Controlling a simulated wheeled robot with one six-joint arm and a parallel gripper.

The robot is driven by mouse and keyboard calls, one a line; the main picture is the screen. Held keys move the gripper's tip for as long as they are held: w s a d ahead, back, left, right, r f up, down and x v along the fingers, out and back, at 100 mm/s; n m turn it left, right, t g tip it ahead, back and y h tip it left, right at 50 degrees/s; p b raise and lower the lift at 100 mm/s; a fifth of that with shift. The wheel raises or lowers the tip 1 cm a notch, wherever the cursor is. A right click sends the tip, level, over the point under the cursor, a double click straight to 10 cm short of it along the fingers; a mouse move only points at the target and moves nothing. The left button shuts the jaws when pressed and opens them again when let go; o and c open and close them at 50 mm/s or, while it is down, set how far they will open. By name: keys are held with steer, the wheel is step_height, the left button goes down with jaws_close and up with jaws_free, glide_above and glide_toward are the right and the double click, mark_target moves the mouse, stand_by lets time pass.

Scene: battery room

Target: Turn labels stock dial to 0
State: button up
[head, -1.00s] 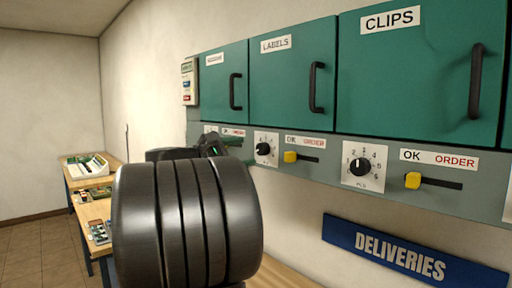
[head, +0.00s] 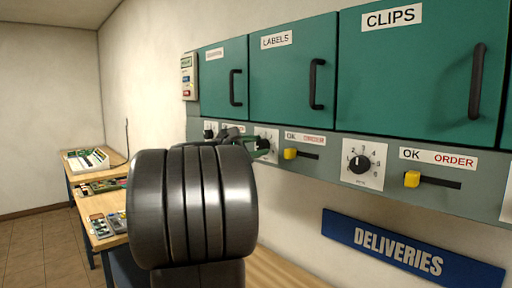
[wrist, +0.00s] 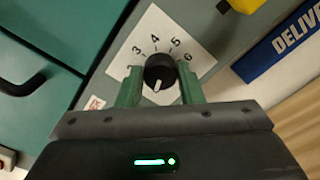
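The labels stock dial is a black round knob (wrist: 160,72) on a white number plate (head: 272,134), under the green door marked LABELS (head: 292,80). In the wrist view its numbers 3, 4, 5 and 6 show; the lower part of the scale is hidden by my gripper. The white mark on the knob points down toward my gripper's body. My gripper (wrist: 161,92) has its two green fingers on either side of the knob, apart, with narrow gaps visible. In the head view my arm partly covers the dial.
A yellow slider (head: 290,153) sits just right of the dial. The clips dial (head: 359,164) and its yellow slider (head: 412,179) are farther right. A blue DELIVERIES sign (head: 384,250) hangs below. Workbenches with trays (head: 86,160) stand at the left.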

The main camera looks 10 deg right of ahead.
steer(key=shift+n+p, duration=0.4)
steer(key=shift+n, duration=0.5)
steer(key=o, duration=1)
steer(key=shift+c, duration=0.2)
steer(key=b+v, duration=0.3)
steer(key=v, duration=1)
steer(key=shift+s+a, duration=0.25)
steer(key=shift+a, duration=0.1)
steer(key=p+x, duration=0.3)
steer(key=x, duration=1)
steer(key=shift+w+d, duration=0.25)
steer(key=shift+d, duration=0.1)
